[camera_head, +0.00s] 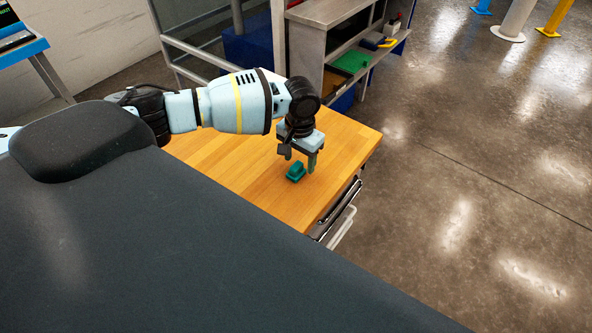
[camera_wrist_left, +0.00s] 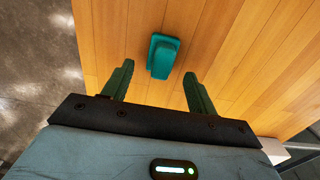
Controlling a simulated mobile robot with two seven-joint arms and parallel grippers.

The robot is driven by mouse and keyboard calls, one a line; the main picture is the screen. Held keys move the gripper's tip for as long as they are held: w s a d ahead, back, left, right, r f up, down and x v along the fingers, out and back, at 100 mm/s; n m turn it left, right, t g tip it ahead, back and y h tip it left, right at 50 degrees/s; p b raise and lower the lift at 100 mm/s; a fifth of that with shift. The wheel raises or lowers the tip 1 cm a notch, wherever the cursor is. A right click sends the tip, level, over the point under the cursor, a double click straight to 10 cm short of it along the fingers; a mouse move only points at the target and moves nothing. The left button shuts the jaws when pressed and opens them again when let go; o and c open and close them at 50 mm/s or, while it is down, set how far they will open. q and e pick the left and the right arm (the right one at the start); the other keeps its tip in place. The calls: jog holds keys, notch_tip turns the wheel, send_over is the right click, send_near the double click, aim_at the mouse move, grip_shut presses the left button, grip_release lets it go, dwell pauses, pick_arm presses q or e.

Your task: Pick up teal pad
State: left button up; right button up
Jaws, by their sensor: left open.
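The teal pad (camera_head: 296,172) lies on the wooden tabletop (camera_head: 250,180), near its right edge. In the left wrist view the pad (camera_wrist_left: 163,56) has a raised block on a wider base and lies just beyond the fingertips, roughly centred across the gap. My left gripper (camera_head: 301,164) points down over the table beside the pad. Its two green fingers (camera_wrist_left: 158,72) are apart with nothing between them, and the pad is not gripped. My right gripper is in neither view.
A metal shelf unit (camera_head: 325,12) with a green tray (camera_head: 352,61) stands behind the table. A metal handle (camera_head: 343,228) is on the table's right side. The tabletop around the pad is clear. Open concrete floor (camera_head: 470,170) lies to the right.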

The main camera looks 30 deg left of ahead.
aim_at(300, 161)
pick_arm(q)
notch_tip(300, 161, down, 2)
jog(key=shift+f, duration=0.1)
jog(key=c, duration=1.1)
notch_tip(300, 161, up, 10)
jog(key=shift+w+f+p, duration=0.1)
jog(key=shift+f+p, duration=0.15)
jog(key=shift+p, duration=0.05)
jog(key=shift+c, duration=0.2)
jog(key=shift+r, duration=0.4)
